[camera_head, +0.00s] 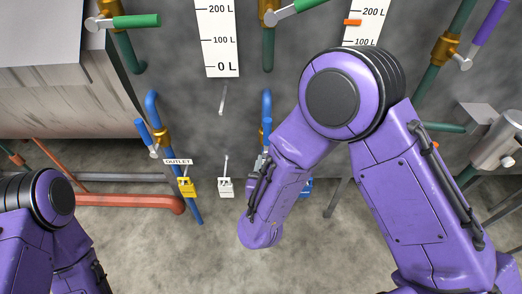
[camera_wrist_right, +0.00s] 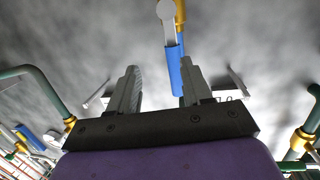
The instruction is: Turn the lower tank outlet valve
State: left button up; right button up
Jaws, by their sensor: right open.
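A blue-handled valve (camera_head: 267,133) on a blue pipe stands at the middle of the tank wall, partly hidden by my right arm. My right gripper (camera_head: 259,163) is beside it, mostly hidden behind my forearm in the head view. In the right wrist view my right gripper (camera_wrist_right: 160,68) is open, its two fingers apart. A blue handle (camera_wrist_right: 175,72) with a grey lever end and brass part shows beyond and between the fingertips. I cannot tell if they touch. Another blue handle (camera_head: 143,131) on a brass valve is at left, above an OUTLET label (camera_head: 178,161). My left gripper is out of view.
A yellow tag (camera_head: 187,188) and a white tag (camera_head: 225,188) hang low on the wall. Green-handled valves (camera_head: 137,21) are higher up. A red pipe (camera_head: 130,203) runs along the lower left. Bare concrete floor lies below.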

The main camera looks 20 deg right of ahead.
aim_at(266, 133)
notch_tip(266, 133, up, 4)
jog(key=a+t+h, duration=0.1)
jog(key=a+h, duration=0.1)
jog(key=a, duration=0.1)
jog(key=shift+m, duration=0.3)
jog(key=x, duration=1)
jog(key=shift+w+d+f, duration=0.1)
jog(key=shift+w+d, duration=0.15)
grip_shut()
